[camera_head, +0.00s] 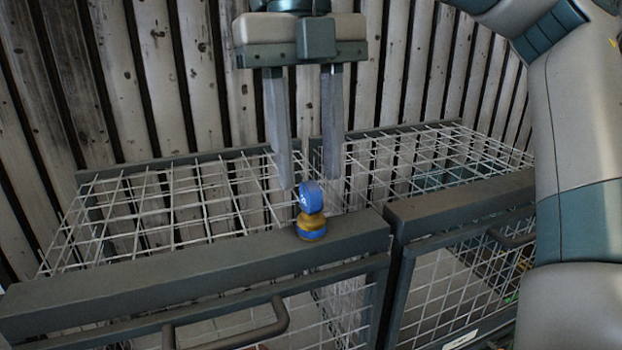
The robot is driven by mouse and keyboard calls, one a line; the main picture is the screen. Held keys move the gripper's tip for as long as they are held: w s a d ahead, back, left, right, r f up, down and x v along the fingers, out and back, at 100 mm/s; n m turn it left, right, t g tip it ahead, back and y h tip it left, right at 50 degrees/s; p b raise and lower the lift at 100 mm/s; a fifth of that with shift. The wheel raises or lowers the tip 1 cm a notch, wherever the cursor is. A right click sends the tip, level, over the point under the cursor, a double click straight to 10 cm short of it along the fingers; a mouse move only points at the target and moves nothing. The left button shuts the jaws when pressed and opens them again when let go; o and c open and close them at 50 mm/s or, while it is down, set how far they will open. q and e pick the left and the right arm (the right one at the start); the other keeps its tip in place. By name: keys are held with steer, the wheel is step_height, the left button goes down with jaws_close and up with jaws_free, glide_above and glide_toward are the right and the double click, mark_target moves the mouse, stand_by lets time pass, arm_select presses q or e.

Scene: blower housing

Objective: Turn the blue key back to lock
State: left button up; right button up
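The blue key (311,197) stands upright on the dark front rail of the left wire cage, near the rail's right end. It has a round blue head, a brass-coloured middle and a blue base ring. My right gripper (308,185) hangs from above with its two grey fingers pointing down and spread apart. The fingertips are a little above and behind the key's head in the picture, one to each side. I see no contact with the key. My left gripper is not in view.
Two wire mesh cages stand side by side, the left one with a dark rail (150,272) and a handle (235,330), the right one with its own rail (470,200) and handle (512,238). A plank wall (160,80) rises behind. My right arm fills the right side.

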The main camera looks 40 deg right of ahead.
mark_target(311, 183)
steer(key=f, duration=0.3)
steer(key=shift+s, duration=0.2)
steer(key=shift+f, duration=0.3)
steer(key=c, duration=0.9)
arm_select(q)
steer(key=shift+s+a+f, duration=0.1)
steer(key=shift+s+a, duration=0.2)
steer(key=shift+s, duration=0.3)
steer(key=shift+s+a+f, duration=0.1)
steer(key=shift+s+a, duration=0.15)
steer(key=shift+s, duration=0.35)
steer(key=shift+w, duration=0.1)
